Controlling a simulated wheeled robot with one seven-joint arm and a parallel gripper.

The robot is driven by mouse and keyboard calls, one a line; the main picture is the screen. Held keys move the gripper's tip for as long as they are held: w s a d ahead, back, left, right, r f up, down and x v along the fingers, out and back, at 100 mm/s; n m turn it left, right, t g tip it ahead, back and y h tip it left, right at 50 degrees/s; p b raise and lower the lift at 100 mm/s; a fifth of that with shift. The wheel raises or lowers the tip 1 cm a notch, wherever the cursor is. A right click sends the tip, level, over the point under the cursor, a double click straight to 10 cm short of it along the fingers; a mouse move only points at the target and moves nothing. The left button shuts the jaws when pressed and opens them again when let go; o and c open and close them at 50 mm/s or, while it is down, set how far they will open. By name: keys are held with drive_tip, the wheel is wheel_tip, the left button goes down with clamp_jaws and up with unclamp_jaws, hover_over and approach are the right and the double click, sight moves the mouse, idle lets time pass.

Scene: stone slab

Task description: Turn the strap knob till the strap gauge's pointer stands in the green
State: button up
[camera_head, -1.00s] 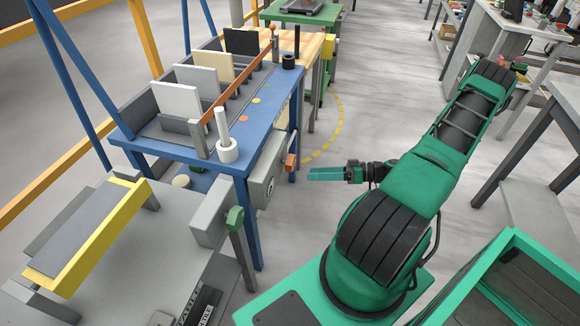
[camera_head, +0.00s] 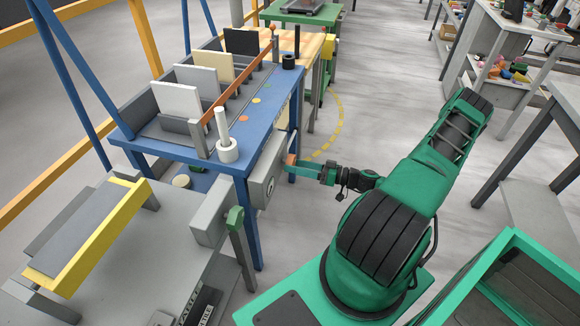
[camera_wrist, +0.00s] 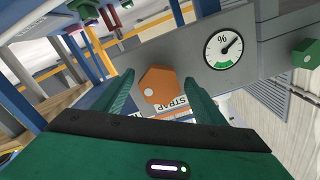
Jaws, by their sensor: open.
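The orange strap knob (camera_wrist: 157,85) has a faceted rim and a pale dot; it sits on a grey box (camera_head: 258,188) at the blue bench's side. My gripper (camera_wrist: 157,80) is open, one teal finger on each side of the knob with visible gaps. In the head view, my gripper (camera_head: 297,167) reaches the orange knob (camera_head: 291,159) from the right. The strap gauge (camera_wrist: 223,46) is a white dial marked %. Its dark pointer slants to the upper right, outside the green band at the dial's bottom. A STRAP label (camera_wrist: 176,107) is partly hidden.
A green knob (camera_wrist: 307,53) is at the wrist view's right; a green lever (camera_head: 235,219) stands left of the box in the head view. The blue bench (camera_head: 180,152) holds upright panels.

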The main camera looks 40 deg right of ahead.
drive_tip(key=shift+x, duration=0.8)
drive_tip(key=shift+c, duration=0.4)
drive_tip(key=c, duration=1)
drive_tip(key=shift+o, duration=0.2)
drive_tip(key=shift+a, duration=0.2)
drive_tip(key=shift+d, duration=0.15)
